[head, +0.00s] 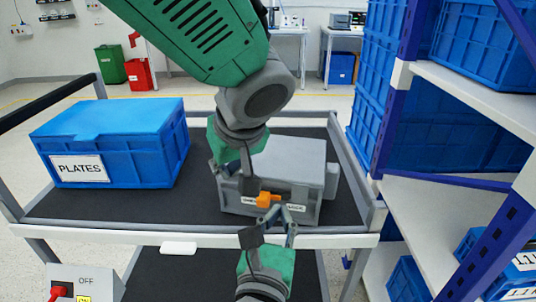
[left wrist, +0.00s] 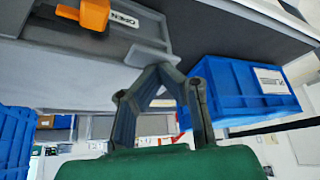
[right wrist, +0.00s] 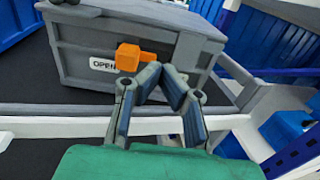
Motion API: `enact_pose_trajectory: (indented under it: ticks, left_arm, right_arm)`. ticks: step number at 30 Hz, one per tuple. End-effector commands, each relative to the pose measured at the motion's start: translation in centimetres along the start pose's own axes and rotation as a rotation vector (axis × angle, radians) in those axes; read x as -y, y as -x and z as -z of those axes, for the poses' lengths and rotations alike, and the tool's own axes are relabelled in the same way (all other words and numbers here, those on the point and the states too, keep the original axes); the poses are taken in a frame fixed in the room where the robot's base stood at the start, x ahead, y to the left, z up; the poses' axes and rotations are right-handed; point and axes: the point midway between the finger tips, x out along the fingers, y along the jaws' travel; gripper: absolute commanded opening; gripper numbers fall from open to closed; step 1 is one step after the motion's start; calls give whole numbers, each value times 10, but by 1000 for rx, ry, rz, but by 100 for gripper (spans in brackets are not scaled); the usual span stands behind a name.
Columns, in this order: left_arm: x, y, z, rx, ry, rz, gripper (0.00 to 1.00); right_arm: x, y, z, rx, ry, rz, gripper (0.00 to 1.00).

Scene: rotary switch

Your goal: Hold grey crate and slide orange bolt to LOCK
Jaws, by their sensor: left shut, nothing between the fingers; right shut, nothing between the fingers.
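The grey crate (head: 290,160) sits on the cart's dark top. The orange bolt (head: 267,199) is on its front, just right of the OPEN label; the LOCK label (head: 297,208) is further right. My left gripper (head: 219,168) is shut and empty at the crate's left side; in the left wrist view its fingertips (left wrist: 160,72) are close to a grey ledge of the crate (left wrist: 150,56), contact unclear. My right gripper (head: 287,212) is shut and empty in front of the crate. In the right wrist view its fingertips (right wrist: 163,72) are just right of the bolt (right wrist: 130,57) and hide LOCK.
A blue PLATES crate (head: 110,140) stands left on the cart. The cart's front rail (head: 200,236) runs below my right gripper. A shelf rack with blue crates (head: 490,40) stands close on the right. A switch box marked OFF (head: 85,282) is at the lower left.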

Motion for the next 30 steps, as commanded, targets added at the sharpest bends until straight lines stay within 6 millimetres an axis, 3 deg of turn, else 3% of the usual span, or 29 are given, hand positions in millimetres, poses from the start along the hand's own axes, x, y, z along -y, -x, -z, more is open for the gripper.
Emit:
enact_pose_trajectory:
  ticks: [18,19,22,30]
  left_arm:
    - [0,-1,-2,3,-1,2,0]
    - [0,-1,-2,3,-1,2,0]
    - [0,-1,-2,3,-1,2,0]
    - [0,-1,-2,3,-1,2,0]
  right_arm:
    - [8,0,0,0,0,0,0]
    - [8,0,0,0,0,0,2]
    - [8,0,0,0,0,0,36]
    - [8,0,0,0,0,0,38]
